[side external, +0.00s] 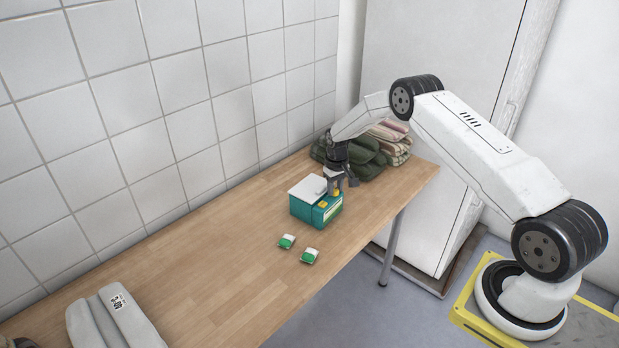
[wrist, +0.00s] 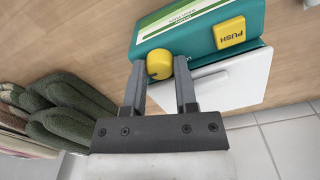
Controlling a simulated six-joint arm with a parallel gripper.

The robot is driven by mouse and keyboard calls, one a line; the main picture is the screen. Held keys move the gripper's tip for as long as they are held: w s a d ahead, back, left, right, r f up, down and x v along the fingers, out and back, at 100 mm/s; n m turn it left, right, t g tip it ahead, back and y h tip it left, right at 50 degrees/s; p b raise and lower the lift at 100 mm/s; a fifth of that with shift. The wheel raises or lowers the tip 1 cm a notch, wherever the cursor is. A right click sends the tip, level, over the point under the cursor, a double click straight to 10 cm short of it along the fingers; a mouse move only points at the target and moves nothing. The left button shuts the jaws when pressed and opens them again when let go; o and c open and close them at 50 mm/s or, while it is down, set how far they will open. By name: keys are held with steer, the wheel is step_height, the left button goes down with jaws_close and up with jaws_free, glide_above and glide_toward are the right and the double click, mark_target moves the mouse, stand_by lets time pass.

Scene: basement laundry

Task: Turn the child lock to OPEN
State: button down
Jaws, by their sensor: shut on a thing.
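A teal box (side external: 301,210) with a white lid (side external: 307,187) stands on the wooden table; it also shows in the wrist view (wrist: 200,50). A round yellow knob (wrist: 160,65), the child lock, sits at the box's edge. A yellow PUSH button (wrist: 230,32) is on the same face, right of the knob. My gripper (side external: 335,190) reaches down to the box from above. In the wrist view its two fingers (wrist: 160,82) are closed on the yellow knob, one on each side. Any OPEN marking by the knob cannot be read.
Two small green-and-white packets (side external: 287,241) (side external: 309,256) lie in front of the box on the table (side external: 200,255). Folded dark green towels (side external: 365,155) and striped cloths (side external: 392,140) are piled behind my gripper. A grey object (side external: 115,318) lies at the near left. A tiled wall borders the table.

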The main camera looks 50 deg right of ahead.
steer(key=shift+m, duration=0.4)
steer(key=shift+c, duration=1.9)
jaws_free()
steer(key=shift+n, duration=0.4)
